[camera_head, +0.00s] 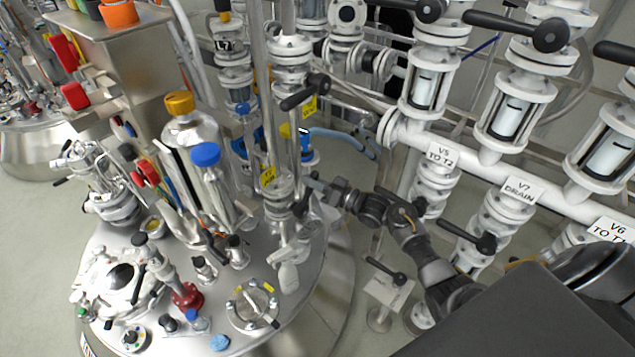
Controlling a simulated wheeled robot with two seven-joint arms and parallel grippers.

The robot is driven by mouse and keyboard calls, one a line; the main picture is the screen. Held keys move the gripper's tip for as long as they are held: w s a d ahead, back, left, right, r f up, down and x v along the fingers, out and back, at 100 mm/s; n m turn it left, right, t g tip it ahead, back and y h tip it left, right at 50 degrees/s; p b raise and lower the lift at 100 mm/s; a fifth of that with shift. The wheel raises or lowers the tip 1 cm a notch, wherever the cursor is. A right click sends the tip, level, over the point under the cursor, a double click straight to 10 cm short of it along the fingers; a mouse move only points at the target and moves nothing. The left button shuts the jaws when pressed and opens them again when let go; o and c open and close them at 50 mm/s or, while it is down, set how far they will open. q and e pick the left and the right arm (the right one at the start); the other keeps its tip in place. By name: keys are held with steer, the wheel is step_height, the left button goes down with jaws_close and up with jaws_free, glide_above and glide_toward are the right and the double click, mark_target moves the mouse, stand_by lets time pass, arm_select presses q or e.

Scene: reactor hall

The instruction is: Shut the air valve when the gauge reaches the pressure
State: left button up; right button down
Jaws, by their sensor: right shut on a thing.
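My right gripper (322,192) comes in from the right, its arm reaching over the right side of the steel reactor lid. It is shut on what looks like the lever of the valve on the white pipe column (281,187), next to a yellow tag (268,175). The tag's writing is too small to read surely. The fingers and the pipe hide most of the lever, so I cannot tell its exact angle. I cannot make out a gauge dial with a readable needle. My left gripper is not in view.
Vertical white pipes with sight glasses (424,92) and black lever handles stand at the right, tagged V5 TO T2 (440,153), V7 DRAIN (518,190) and V6.

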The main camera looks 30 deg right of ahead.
steer(key=shift+w+d+f+m, duration=0.25)
steer(key=shift+d+f+m, duration=0.1)
steer(key=shift+d+m, duration=0.35)
steer(key=shift+a, duration=0.1)
steer(key=c, duration=1.3)
jaws_free()
steer(key=b+v, duration=0.1)
steer(key=v, duration=0.9)
steer(key=shift+s+f+b, duration=0.15)
steer(key=shift+s+b, duration=0.15)
steer(key=shift+s, duration=0.05)
